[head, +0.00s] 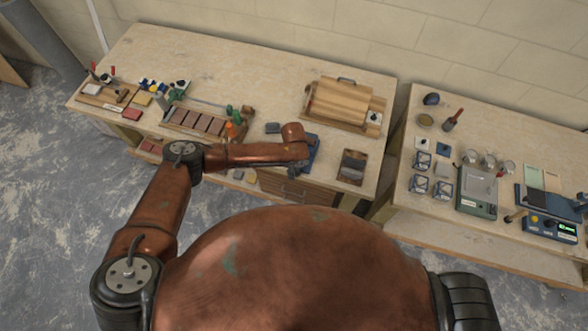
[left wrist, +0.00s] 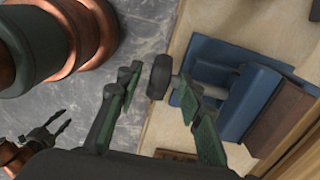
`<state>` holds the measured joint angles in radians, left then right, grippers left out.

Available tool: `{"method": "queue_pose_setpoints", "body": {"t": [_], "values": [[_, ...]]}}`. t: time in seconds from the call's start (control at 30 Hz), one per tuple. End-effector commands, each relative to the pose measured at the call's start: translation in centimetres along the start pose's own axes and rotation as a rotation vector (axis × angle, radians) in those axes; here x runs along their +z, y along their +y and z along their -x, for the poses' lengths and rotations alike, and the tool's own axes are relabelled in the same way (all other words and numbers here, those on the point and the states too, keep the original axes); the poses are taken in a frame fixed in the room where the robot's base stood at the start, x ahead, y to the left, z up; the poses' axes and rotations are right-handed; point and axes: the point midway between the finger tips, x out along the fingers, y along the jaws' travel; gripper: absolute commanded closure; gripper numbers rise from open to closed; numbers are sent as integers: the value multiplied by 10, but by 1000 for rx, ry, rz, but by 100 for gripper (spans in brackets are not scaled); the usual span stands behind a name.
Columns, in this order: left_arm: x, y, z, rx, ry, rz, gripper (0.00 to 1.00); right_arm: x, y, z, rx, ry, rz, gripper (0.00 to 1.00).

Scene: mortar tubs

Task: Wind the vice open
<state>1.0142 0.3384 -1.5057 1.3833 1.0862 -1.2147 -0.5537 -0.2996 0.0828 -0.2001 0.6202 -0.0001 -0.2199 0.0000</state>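The blue vice (left wrist: 220,65) is at the bench's front edge in the left wrist view. A grey screw runs from it to a dark round handle end (left wrist: 159,77). My left gripper (left wrist: 158,84) is open, its two green-and-dark fingers on either side of that handle end; I cannot tell whether they touch it. A brown block (left wrist: 278,118) sits against the vice's blue body. In the head view the vice (head: 313,158) is mostly covered by my left arm. My right gripper (left wrist: 48,132) shows at the lower left of the left wrist view, its fingers apart and empty, over the floor.
A wooden box (head: 342,101) stands behind the vice, and a dark-faced wooden block (head: 353,166) lies to its right. A tray with brown slabs (head: 197,124) and small tools are to the left. A second bench (head: 420,205) with jars and devices stands right, across a gap.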

Motion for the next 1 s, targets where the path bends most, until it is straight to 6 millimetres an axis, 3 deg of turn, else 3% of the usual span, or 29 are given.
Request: {"method": "queue_pose_setpoints", "body": {"t": [0.23, 0.73, 1.0], "values": [[0, 0, -1, 0, 0, -1, 66, 0, -2, 0, -2, 0, -1, 66], [0, 0, -1, 0, 0, 0, 100, -1, -6, 0, -6, 1, -2, 66], [1, 0, -1, 1, 10, 1, 100, 0, -5, -1, -5, 1, -2, 66]]}}
